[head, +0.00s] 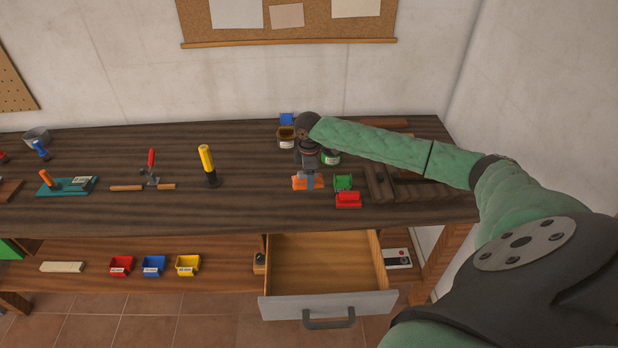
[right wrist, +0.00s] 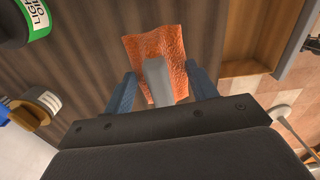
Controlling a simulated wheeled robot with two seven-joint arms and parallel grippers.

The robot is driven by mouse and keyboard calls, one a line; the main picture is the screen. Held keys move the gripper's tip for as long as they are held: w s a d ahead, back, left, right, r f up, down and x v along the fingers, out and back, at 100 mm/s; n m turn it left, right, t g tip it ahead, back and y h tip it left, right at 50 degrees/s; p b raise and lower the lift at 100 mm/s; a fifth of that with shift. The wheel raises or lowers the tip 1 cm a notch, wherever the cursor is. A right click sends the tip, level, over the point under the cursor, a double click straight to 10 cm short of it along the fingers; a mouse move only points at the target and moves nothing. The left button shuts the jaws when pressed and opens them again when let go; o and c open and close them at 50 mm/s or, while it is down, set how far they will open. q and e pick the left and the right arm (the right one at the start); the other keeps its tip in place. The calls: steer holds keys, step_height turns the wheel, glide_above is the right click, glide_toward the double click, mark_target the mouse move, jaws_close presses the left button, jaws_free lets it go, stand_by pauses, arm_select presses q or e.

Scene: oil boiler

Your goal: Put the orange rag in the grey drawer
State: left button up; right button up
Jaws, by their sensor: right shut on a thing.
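The orange rag (head: 300,184) is on the dark workbench near its front edge, right of the middle. My right gripper (head: 309,178) points down at it and is shut on it. In the right wrist view the rag (right wrist: 152,46) is between and beyond the blue fingers of the gripper (right wrist: 160,72), with a grey piece over its middle. I cannot tell whether the rag is off the bench top. The grey drawer (head: 360,300) is pulled open below the bench, and its wooden inside looks empty. My left gripper is not in view.
A green bin (head: 343,182) and a red bin (head: 348,199) stand close right of the rag. Cans (head: 287,137) stand behind it. A yellow-handled tool (head: 207,163) stands to the left. The bench edge lies between rag and drawer.

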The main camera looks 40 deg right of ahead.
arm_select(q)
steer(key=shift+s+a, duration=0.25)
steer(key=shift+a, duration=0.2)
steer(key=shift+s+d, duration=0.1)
